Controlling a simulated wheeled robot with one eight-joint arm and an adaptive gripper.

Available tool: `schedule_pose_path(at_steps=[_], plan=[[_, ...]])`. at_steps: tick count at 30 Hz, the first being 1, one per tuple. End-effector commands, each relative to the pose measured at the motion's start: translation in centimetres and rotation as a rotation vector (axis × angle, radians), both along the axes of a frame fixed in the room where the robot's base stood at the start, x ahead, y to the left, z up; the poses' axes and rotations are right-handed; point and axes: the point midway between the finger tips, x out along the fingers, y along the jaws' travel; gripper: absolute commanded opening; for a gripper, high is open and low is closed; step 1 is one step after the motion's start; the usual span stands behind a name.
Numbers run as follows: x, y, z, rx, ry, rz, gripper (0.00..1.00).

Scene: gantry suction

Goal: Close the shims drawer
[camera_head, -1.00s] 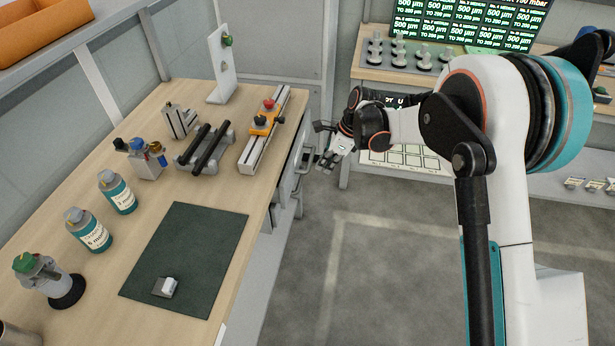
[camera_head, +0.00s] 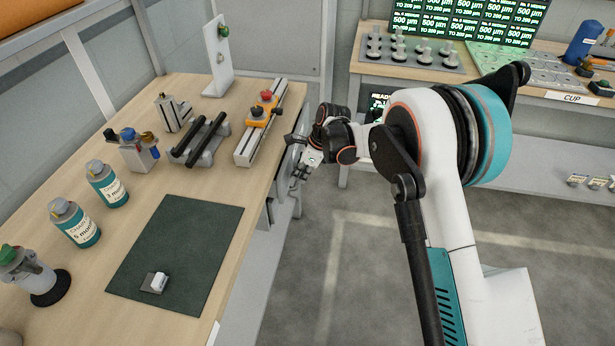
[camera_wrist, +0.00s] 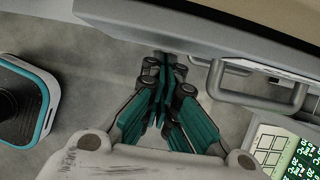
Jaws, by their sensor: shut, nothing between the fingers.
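The drawers are in the bench's right side in the head view, under the wooden top. A drawer front (camera_head: 290,146) shows there beside my gripper, but no shims label is readable and I cannot tell how far it stands out. My gripper (camera_head: 298,176) is at this side of the bench, partly in front of the drawers. In the wrist view its teal fingers (camera_wrist: 166,62) are shut and empty, with the tips close to a grey front panel (camera_wrist: 190,36). A bar handle (camera_wrist: 258,102) is right of the fingers, not gripped. Contact with the panel cannot be told.
The bench top (camera_head: 215,185) holds a dark mat (camera_head: 175,250), several bottles and fixtures. A second bench (camera_head: 510,85) with a tray of suction cups stands at the back right. The grey floor (camera_head: 340,270) right of the bench is clear.

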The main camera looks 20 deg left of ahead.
Motion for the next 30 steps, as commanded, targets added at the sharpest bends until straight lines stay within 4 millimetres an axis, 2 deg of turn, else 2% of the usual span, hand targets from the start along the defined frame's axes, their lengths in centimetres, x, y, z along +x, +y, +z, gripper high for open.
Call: schedule_pose_path(at_steps=[11, 14, 21, 30], plan=[[-0.1, 0.2, 0.1, 0.0, 0.0, 0.001, 0.0], [-0.3, 1.0, 0.1, 0.0, 0.0, 0.002, 0.0], [-1.2, 4.8, 0.1, 0.0, -0.001, 0.002, 0.0], [-1.2, 5.1, 0.1, 0.003, -0.001, 0.001, 0.0]])
